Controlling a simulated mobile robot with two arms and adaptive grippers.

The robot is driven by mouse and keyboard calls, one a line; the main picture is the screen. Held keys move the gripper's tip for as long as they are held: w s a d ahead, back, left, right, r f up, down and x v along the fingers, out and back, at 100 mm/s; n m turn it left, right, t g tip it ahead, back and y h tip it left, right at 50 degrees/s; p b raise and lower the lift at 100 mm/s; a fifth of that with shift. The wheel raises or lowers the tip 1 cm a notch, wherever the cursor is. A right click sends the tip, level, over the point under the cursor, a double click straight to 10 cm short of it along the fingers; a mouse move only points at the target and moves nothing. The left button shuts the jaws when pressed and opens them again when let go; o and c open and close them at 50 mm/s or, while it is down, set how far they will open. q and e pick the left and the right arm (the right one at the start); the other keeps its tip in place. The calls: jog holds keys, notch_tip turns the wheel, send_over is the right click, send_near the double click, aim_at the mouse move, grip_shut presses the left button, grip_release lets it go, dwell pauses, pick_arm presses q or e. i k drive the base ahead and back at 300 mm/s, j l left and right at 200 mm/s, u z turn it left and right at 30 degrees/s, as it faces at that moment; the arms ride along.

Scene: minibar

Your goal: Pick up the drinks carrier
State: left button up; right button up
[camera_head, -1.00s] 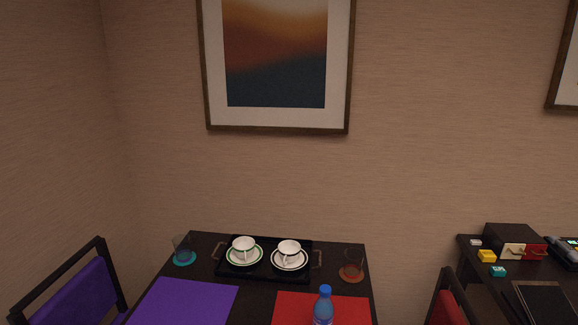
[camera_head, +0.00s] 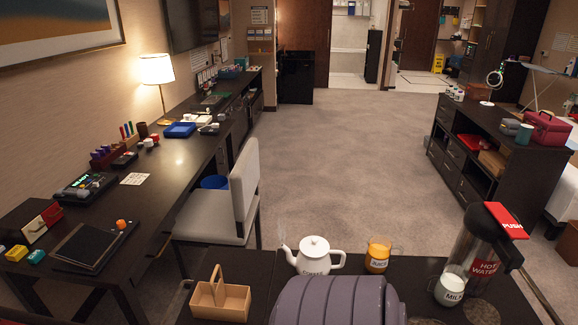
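A light wooden carrier (camera_head: 236,303) with an upright handle and open compartments stands on the dark table at the bottom, left of the centre. It looks like the drinks carrier, and its compartments appear empty. A white coffee pot (camera_head: 314,257) stands to its right and a little behind. Neither of my grippers shows in this view.
A grey-purple ribbed rounded object (camera_head: 335,302) fills the front of the table. A chair (camera_head: 222,205) stands behind, at a long desk. Carpet (camera_head: 330,160) beyond is clear.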

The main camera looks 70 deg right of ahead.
aim_at(222, 301)
jog(key=l+z, duration=0.15)
jog(key=z, duration=1.5)
jog(key=k+l, duration=0.05)
jog(key=l, duration=0.05)
